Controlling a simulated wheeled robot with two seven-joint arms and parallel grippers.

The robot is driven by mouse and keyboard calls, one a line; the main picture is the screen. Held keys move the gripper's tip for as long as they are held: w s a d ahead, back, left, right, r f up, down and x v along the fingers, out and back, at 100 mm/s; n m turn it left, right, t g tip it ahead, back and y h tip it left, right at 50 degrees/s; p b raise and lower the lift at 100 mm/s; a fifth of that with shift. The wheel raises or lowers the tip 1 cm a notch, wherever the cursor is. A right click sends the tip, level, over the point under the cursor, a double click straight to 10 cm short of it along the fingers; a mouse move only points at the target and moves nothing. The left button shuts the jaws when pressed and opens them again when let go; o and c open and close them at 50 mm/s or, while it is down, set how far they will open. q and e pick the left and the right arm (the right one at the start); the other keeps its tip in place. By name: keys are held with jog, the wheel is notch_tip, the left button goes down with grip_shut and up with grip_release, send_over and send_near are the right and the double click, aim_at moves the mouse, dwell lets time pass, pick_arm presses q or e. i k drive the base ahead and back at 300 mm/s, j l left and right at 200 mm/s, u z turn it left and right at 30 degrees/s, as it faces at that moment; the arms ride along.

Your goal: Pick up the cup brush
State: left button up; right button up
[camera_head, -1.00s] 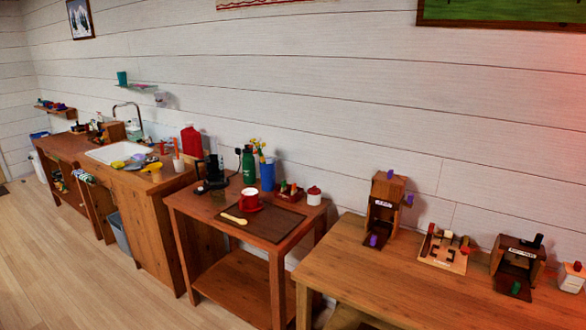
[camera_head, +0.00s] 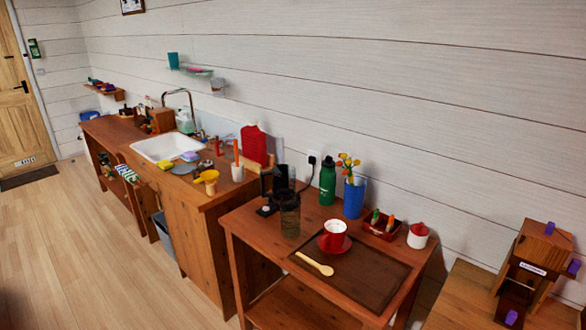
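I cannot tell for certain which item is the cup brush. On the sink counter's near end, a thin orange upright handle (camera_head: 236,152) stands in a small white holder (camera_head: 237,173); what is at its lower end is hidden. A yellow scoop-like item (camera_head: 207,177) lies just left of it, near the counter's front edge. A yellow sponge-like block (camera_head: 164,166) lies by the white sink (camera_head: 167,146). Neither of my grippers is in view.
A lower table (camera_head: 262,243) right of the counter (camera_head: 190,215) holds a tray (camera_head: 362,280), red cup (camera_head: 334,233), wooden spoon (camera_head: 314,264), dark glass jar (camera_head: 289,218), green bottle (camera_head: 327,182) and blue vase (camera_head: 353,198). The wooden floor (camera_head: 80,250) at left is clear.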

aim_at(236, 141)
jog(key=i+j, duration=0.1)
jog(key=j, duration=0.2)
jog(key=i+j, duration=0.1)
jog(key=j, duration=0.25)
jog(key=i+j+u, duration=0.1)
jog(key=j, duration=0.2)
jog(key=i+j+z, duration=0.1)
jog(key=i+z, duration=0.15)
jog(key=z, duration=0.25)
jog(key=i+j+z, duration=0.2)
jog(key=z, duration=0.3)
jog(key=i+j, duration=0.05)
